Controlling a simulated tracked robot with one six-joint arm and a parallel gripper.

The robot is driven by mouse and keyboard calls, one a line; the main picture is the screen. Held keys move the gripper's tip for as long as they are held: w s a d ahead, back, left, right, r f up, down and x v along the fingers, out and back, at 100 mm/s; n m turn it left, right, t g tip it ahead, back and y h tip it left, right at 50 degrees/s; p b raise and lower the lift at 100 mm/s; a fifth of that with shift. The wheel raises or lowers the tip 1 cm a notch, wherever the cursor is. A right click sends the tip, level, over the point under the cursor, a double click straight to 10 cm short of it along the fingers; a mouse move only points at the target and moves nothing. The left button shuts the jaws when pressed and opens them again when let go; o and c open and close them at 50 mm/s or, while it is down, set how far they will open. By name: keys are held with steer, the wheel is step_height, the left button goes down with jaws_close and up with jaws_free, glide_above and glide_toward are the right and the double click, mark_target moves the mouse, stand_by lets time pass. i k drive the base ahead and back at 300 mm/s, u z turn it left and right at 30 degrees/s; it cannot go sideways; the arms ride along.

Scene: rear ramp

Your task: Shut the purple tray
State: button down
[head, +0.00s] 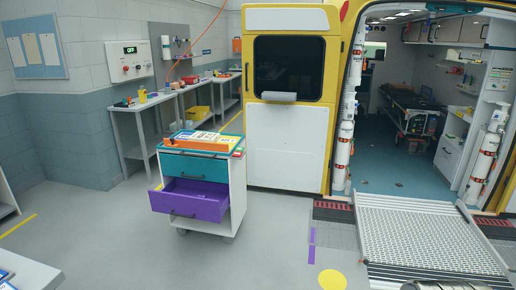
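The purple tray (190,208) is a drawer in the lower part of a small white wheeled cart (239,188). It is pulled out toward the front and left, and its open inside shows. A dark handle (182,214) runs across its front face. Above it, a teal drawer (194,168) with its own dark handle sits flush in the cart and looks shut. My gripper is not in view.
An orange and white item (197,141) lies on the cart top. Grey floor (120,240) is open around the cart. An ambulance with a yellow-edged open door (287,140) stands behind right. A metal ramp (425,240) lies at right, and a table corner (25,270) at lower left.

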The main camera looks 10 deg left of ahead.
mark_target(179, 198)
steer(key=u, duration=0.15)
steer(key=i, duration=1.45)
steer(key=u, duration=0.55)
steer(key=i, duration=0.75)
steer(key=u, duration=0.8)
steer(key=i, duration=0.5)
steer(key=u, duration=0.7)
steer(key=i, duration=0.55)
steer(key=u, duration=0.6)
steer(key=i, duration=0.6)
steer(key=u, duration=0.25)
